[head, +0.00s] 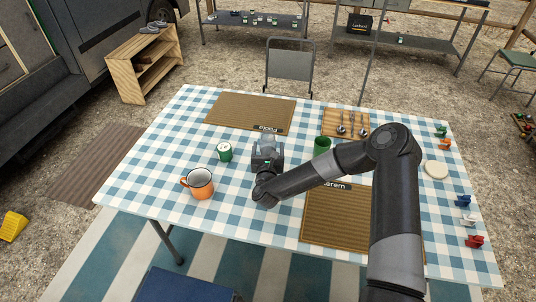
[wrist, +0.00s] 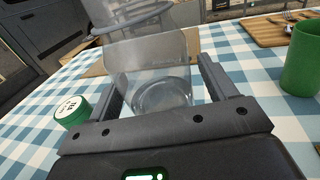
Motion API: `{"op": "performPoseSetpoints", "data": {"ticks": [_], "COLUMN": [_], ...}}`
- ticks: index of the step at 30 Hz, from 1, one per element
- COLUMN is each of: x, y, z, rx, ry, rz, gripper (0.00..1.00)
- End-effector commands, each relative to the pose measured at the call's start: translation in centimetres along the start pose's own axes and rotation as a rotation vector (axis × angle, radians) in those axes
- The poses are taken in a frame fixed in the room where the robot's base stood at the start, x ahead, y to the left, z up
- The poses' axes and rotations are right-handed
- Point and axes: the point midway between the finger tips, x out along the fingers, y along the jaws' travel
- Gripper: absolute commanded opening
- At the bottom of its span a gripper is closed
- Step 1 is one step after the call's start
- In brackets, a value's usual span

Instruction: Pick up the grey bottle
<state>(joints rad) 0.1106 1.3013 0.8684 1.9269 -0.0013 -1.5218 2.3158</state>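The grey bottle (wrist: 155,65), see-through, stands between my gripper's two fingers in the wrist view. Its upper part leans toward the picture's upper left, and a loop or rim shows near its top. In the head view the bottle (head: 268,142) shows just beyond my gripper, mostly hidden by it. My gripper (head: 267,157) is low over the checked table. In the wrist view my gripper (wrist: 165,85) has its fingers wide apart, one on each side of the bottle, with a narrow gap at the right finger. Contact on the left side is unclear.
A green-and-white tin (head: 225,151) and an orange mug (head: 199,183) stand left of my gripper. A green cup (head: 322,146) stands to the right. Woven mats (head: 249,113) and a wooden board with spoons (head: 334,116) lie on the checked table (head: 150,170).

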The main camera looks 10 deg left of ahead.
Motion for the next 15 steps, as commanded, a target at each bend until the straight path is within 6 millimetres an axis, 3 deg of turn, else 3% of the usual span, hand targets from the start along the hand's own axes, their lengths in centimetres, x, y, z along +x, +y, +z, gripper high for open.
{"op": "performPoseSetpoints", "data": {"ticks": [15], "x": [-0.04], "y": [-0.01], "z": [-0.02], "rx": [0.0], "ry": [0.0], "rz": [0.0], "gripper": [0.35]}}
